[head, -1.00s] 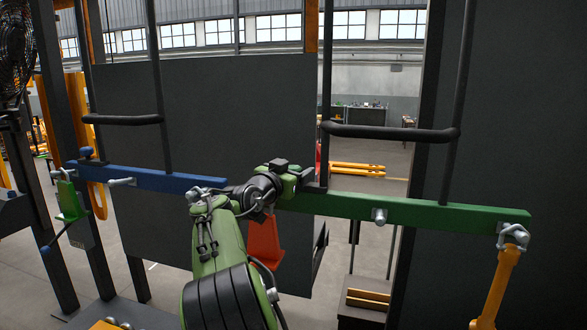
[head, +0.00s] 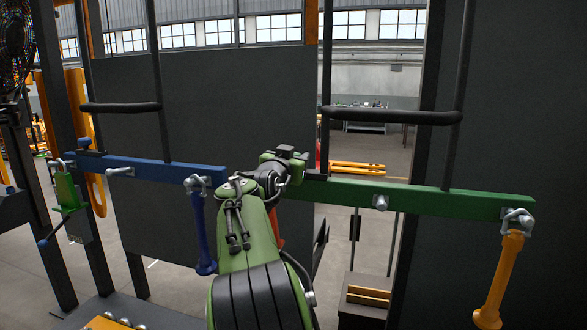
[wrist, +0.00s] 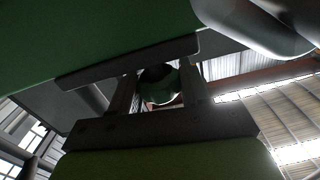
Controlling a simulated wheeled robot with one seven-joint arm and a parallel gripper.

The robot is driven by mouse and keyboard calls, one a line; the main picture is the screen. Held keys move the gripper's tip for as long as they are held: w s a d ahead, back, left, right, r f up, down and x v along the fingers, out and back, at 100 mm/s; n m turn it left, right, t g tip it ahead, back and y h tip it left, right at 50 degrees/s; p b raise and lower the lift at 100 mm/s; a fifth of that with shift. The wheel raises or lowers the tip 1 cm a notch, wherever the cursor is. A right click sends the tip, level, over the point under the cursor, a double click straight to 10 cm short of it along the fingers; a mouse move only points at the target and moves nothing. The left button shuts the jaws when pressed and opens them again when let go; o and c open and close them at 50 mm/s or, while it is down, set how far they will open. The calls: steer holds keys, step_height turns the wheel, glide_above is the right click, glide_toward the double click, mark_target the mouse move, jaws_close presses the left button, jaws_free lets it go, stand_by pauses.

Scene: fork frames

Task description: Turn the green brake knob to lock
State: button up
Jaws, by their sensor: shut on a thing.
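The round, dark and green brake knob (wrist: 160,88) shows in the wrist view, between the two dark fingers of my gripper (wrist: 157,82). My gripper is shut on it. In the head view my green and black wrist (head: 275,172) is at the left end of the green bar (head: 410,197) and hides the knob and fingertips there. I cannot read the knob's angle or any lock mark.
A blue bar (head: 150,170) lies to the left, with a blue handle (head: 202,232) hanging at its right end. An orange handle (head: 502,275) hangs at the green bar's right end. Black upright rails (head: 392,115) stand above both bars. A dark panel (head: 200,100) stands behind.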

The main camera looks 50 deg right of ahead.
steer(key=n+t+y+b, duration=0.1)
steer(key=t, duration=0.1)
steer(key=n+t+y+b, duration=0.1)
steer(key=n, duration=0.1)
steer(key=shift+s+d+f+t+y, duration=0.1)
steer(key=shift+s+t+y, duration=0.05)
steer(key=shift+t+y, duration=0.2)
steer(key=shift+n+t+y, duration=1)
steer(key=shift+t+y, duration=0.25)
steer(key=o, duration=1)
steer(key=b+v, duration=0.5)
steer(key=v, duration=1)
steer(key=shift+s+a, duration=0.2)
steer(key=shift+a, duration=0.05)
